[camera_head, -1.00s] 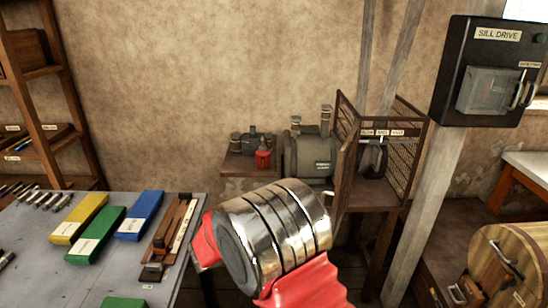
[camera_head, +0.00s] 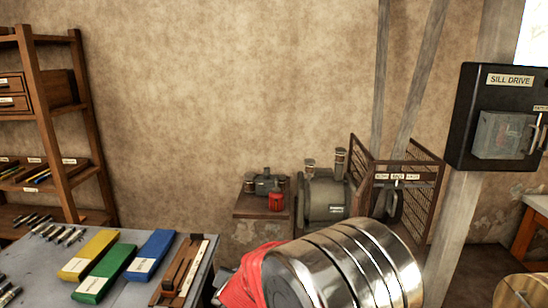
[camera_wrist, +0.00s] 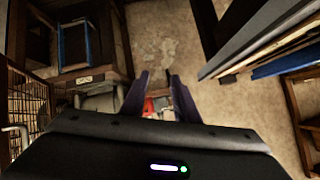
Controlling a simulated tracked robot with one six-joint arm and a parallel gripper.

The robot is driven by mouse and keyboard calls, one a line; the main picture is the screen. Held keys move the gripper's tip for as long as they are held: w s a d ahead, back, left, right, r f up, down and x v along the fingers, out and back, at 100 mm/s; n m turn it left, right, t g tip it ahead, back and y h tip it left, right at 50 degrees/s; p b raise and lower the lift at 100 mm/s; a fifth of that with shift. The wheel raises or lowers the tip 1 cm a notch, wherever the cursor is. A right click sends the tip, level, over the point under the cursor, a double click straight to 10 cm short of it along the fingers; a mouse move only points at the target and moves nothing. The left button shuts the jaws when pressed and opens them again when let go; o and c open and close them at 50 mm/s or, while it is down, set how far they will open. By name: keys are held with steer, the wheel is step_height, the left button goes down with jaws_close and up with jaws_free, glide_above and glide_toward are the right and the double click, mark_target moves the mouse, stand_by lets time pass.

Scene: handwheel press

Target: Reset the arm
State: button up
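My arm shows in the head view as a banded silver cylinder (camera_head: 345,270) with red covering at its left end, low in the picture and cut off by the bottom edge. My gripper itself does not show there. In the wrist view my gripper (camera_wrist: 159,80) has its two dark fingers standing apart. It is open, and I see nothing held. A small red thing (camera_wrist: 150,105) shows between the fingers, apparently beyond them; the gripper body hides what lies below.
A workbench (camera_head: 130,296) with yellow, green and blue boxes is at left, beside a wooden shelf (camera_head: 50,130). The SILL DRIVE box (camera_head: 475,90) is at right. The middle wall is clear.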

steer(key=s+d+r+n+g+y, duration=0.2)
steer(key=s+d+r+g, duration=0.1)
steer(key=s, duration=0.7)
steer(key=s+d+r+n+g+y, duration=0.1)
steer(key=s+d+r+n+g, duration=0.2)
steer(key=s, duration=0.6)
steer(key=s+d+r+h, duration=0.1)
steer(key=s+d+r, duration=0.2)
steer(key=s+d, duration=0.2)
steer(key=s+d+r+h, duration=0.1)
steer(key=s+d+r, duration=0.2)
steer(key=s+d, duration=0.3)
steer(key=s+d+r+m+h, duration=0.1)
steer(key=s+d+r, duration=0.2)
steer(key=s+d, duration=0.2)
steer(key=d, duration=0.3)
steer(key=shift+s+r+h, duration=0.3)
